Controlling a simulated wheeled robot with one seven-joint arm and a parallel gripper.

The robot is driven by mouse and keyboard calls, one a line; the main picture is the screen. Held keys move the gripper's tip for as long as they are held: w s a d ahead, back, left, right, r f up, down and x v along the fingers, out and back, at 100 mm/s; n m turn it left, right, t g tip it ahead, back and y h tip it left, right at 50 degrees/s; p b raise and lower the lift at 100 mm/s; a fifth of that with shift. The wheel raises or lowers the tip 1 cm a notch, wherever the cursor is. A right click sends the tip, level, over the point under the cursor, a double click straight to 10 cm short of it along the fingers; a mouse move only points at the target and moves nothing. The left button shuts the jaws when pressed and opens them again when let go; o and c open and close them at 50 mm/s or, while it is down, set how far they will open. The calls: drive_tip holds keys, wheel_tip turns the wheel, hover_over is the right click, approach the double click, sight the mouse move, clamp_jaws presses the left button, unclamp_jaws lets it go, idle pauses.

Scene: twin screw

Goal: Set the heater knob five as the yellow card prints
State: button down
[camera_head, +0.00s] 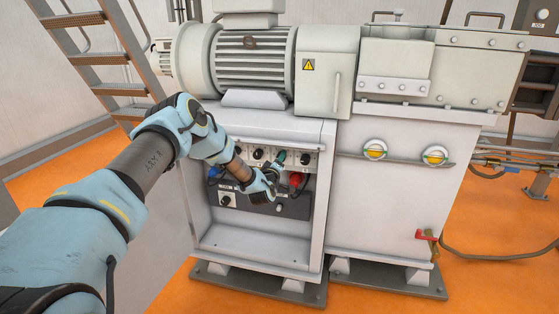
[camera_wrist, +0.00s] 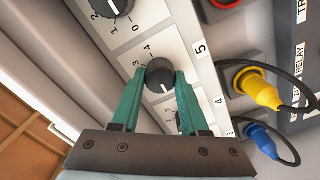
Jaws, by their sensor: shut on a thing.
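The teal fingers of my gripper (camera_wrist: 160,84) are closed around a black round knob (camera_wrist: 159,70) on a white panel in the wrist view. A printed 5 (camera_wrist: 200,47) stands on the panel beside this knob, and dial numbers including 3 and 4 are around it. A pale pointer mark shows on the knob, but its exact setting is hard to read. Part of the dial is hidden by the fingers. In the head view my gripper (camera_head: 273,172) is at the knob row inside the open cabinet. No yellow card can be made out in either view.
Another knob (camera_wrist: 112,6) is above left in the wrist view. A yellow plug (camera_wrist: 262,91) and a blue plug (camera_wrist: 262,138) with looping cables jut out at right. The cabinet (camera_head: 318,215) has side walls close around my gripper; its lower shelf (camera_head: 260,245) is empty.

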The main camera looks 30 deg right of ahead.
drive_tip(key=shift+f+m+b, duration=0.1)
drive_tip(key=shift+m+b, duration=0.2)
drive_tip(key=shift+b, duration=0.05)
drive_tip(key=shift+s+d+m+b, duration=0.1)
drive_tip(key=shift+s+m+b, duration=0.05)
drive_tip(key=shift+m+b, duration=11.1)
drive_tip(key=m+p, duration=0.3)
drive_tip(key=m, duration=0.1)
drive_tip(key=shift+c, duration=2.1)
unclamp_jaws()
